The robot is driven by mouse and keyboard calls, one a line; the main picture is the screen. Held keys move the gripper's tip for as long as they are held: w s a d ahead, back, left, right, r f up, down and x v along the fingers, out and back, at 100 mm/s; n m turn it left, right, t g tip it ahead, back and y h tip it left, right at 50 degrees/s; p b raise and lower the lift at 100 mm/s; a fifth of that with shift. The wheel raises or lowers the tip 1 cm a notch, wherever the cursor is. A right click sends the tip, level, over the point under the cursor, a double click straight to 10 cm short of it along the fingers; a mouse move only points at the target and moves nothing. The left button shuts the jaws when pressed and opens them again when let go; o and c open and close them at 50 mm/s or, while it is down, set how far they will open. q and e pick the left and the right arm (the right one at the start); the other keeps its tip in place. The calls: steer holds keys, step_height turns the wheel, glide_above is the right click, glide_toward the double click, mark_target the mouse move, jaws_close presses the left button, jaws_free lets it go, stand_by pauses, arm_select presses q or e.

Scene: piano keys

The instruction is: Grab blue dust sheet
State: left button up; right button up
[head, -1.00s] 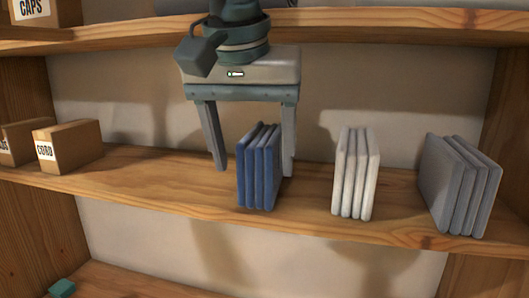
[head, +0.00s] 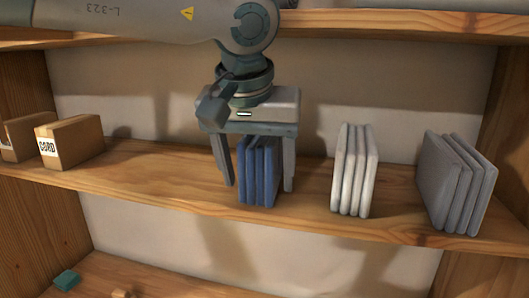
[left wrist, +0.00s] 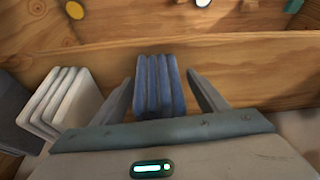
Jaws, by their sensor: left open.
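The blue dust sheet (head: 259,172) is a folded stack standing upright on the middle shelf in the head view. It also shows in the left wrist view (left wrist: 158,85), between my fingers. My left gripper (head: 259,186) is open and points down, with one finger on each side of the blue sheet. Gaps show between the sheet and the fingers in the left wrist view, where the gripper (left wrist: 160,95) looks wider than the stack. My right gripper is in neither view.
A white folded stack (head: 354,170) stands to the right, and a grey one (head: 455,183) farther right. A box marked CORD (head: 70,142) is at the left. The upper shelf edge (head: 400,20) runs above, close to my arm. Bare shelf (head: 150,172) lies left of the blue sheet.

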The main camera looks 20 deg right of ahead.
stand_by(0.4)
arm_select(q)
steer(key=c, duration=1.4)
steer(key=shift+s+r, duration=0.1)
